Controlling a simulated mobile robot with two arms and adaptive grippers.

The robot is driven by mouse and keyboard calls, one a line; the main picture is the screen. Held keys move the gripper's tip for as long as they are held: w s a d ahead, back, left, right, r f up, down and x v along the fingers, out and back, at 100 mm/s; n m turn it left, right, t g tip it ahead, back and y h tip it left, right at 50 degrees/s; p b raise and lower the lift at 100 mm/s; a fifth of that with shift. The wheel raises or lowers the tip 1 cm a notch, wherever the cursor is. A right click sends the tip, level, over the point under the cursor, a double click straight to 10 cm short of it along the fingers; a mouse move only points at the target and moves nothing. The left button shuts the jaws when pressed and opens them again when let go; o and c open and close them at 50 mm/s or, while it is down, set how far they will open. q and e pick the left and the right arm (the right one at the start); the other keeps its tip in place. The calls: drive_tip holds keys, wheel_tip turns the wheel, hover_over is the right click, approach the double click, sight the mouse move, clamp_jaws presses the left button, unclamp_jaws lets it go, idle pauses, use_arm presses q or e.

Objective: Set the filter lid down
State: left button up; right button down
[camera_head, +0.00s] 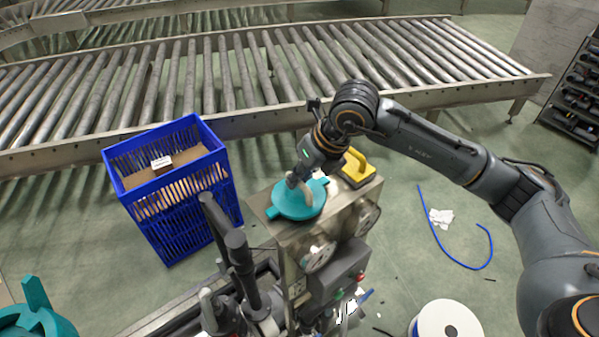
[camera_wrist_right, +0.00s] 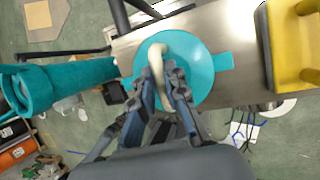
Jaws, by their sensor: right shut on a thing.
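The filter lid (camera_head: 292,205) is a round teal disc with side tabs and a pale curved handle (camera_wrist_right: 157,62). It is over the metal top of a small cabinet (camera_head: 340,205), near its left end. It looks level, and I cannot tell whether it touches the top. My right gripper (camera_head: 300,180) comes down from above and is shut on the handle. In the right wrist view its two fingers (camera_wrist_right: 165,88) close around the handle, partly hiding it and the lid. My left gripper is not in view.
A yellow handled block (camera_head: 357,167) stands beside the lid on the cabinet top. A blue crate (camera_head: 175,190) stands left of the cabinet, and a roller conveyor (camera_head: 250,75) runs behind. A teal part (camera_head: 38,315) is at the lower left. A white spool (camera_head: 445,320) and blue hose (camera_head: 450,258) lie right.

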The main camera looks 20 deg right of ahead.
drive_tip(key=c, duration=1.4)
unclamp_jaws()
drive_tip(key=shift+r, duration=0.15)
drive_tip(key=shift+d+r, duration=0.1)
drive_tip(key=shift+r, duration=0.2)
drive_tip(key=b+v, duration=0.2)
drive_tip(key=v, duration=0.9)
drive_tip(key=shift+s+r+b, duration=0.1)
drive_tip(key=shift+s+b, duration=0.05)
drive_tip(key=shift+b, duration=0.15)
